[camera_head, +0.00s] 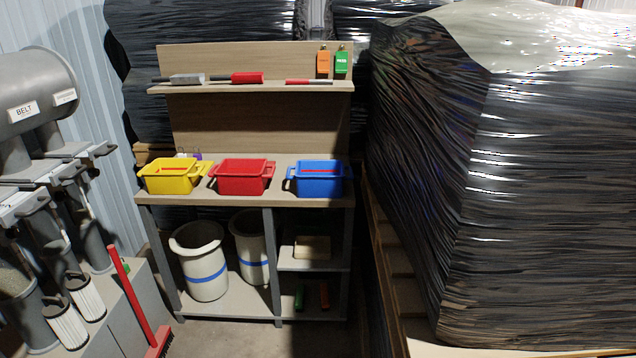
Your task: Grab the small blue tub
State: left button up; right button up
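The small blue tub (320,180) sits upright on the workbench top (281,201), at the right end of a row of three tubs. It has side handles, and a thin reddish strip shows inside it. The red tub (242,178) stands to its left with a gap between them. The yellow tub (171,177) is at the left end of the row. Neither of my grippers is in view, and nothing touches the blue tub.
A black-wrapped stack (545,200) on a pallet rises close to the bench's right side. Grey machinery (35,100) labelled BELT and a red broom (138,310) stand at left. Two white bins (200,250) sit under the bench. An upper shelf (250,86) holds tools.

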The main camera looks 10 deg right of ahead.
aim_at(314, 178)
jog(key=z, duration=0.25)
jog(key=i+j+z, duration=0.2)
jog(key=z, duration=0.25)
jog(key=i+j+z, duration=0.2)
jog(key=z, duration=0.25)
jog(key=i+j+z, duration=0.1)
jog(key=j+z, duration=0.3)
jog(key=i+j+z, duration=0.1)
jog(key=j+z, duration=0.35)
jog(key=l, duration=0.1)
